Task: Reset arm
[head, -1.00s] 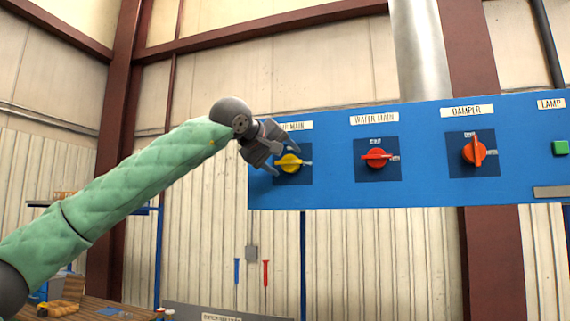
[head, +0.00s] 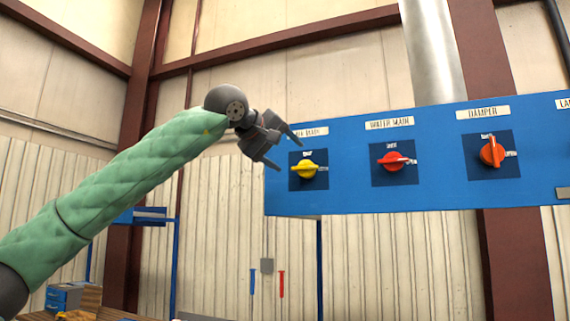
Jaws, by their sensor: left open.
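My left gripper (head: 284,151) is open and empty in the head view, just left of the yellow knob. Its fingers point right, near the left edge of the blue panel (head: 350,197). The yellow knob (head: 305,169) is turned sideways and is apart from the fingers. My left arm, in a green quilted sleeve, comes in from the lower left. My right gripper is not in view.
A red knob (head: 393,161) sits sideways in the panel's middle. An orange-red damper knob (head: 491,152) stands upright on the right. A blue and a red tool (head: 281,283) hang low on the wall. A wooden surface (head: 107,314) is at the lower left.

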